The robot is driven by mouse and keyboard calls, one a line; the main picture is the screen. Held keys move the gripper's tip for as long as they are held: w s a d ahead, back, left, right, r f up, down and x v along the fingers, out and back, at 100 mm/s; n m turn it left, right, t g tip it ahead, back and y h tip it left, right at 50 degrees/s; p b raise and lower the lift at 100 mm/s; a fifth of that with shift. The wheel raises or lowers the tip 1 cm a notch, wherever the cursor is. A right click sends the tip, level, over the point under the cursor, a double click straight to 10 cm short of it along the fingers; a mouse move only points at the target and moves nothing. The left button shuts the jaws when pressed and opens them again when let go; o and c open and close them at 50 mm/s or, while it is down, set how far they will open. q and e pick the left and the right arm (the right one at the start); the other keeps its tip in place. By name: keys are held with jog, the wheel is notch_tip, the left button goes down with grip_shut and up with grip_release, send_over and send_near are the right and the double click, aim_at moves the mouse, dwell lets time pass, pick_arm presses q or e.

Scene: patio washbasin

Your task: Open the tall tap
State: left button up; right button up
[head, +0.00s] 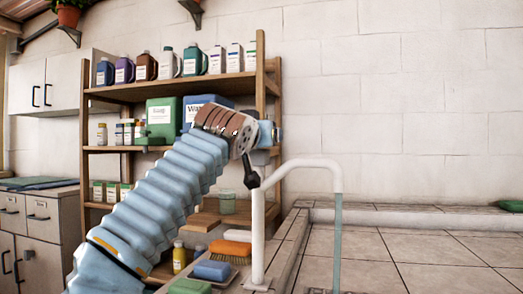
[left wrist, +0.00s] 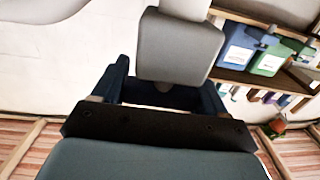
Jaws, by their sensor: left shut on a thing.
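The tall tap (head: 258,235) is a white upright pipe with an arched spout (head: 310,163) reaching right. A bluish see-through stream (head: 337,245) hangs straight down from the spout's end. My left gripper (head: 251,172) is at the top of the tap's upright. In the left wrist view, the gripper (left wrist: 163,92) has its two dark fingers on either side of a grey block-like part (left wrist: 178,48), which looks like the tap's handle. It is shut on that part. In the head view my wrist hides most of the handle. My right gripper is out of view.
Wooden shelves (head: 180,90) with bottles and jugs stand behind my left arm. A blue sponge (head: 212,270), an orange brush (head: 230,250) and a yellow bottle (head: 179,257) are left of the tap's base. The tiled surface (head: 430,250) at right is mostly clear.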

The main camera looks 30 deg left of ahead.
pick_arm(q)
jog(key=o, duration=1)
jog(key=shift+s+f, duration=0.1)
jog(key=shift+s, duration=0.1)
jog(key=b+v, duration=0.5)
jog(key=v, duration=0.8)
jog(key=shift+s+d, duration=0.1)
jog(key=shift+s, duration=0.1)
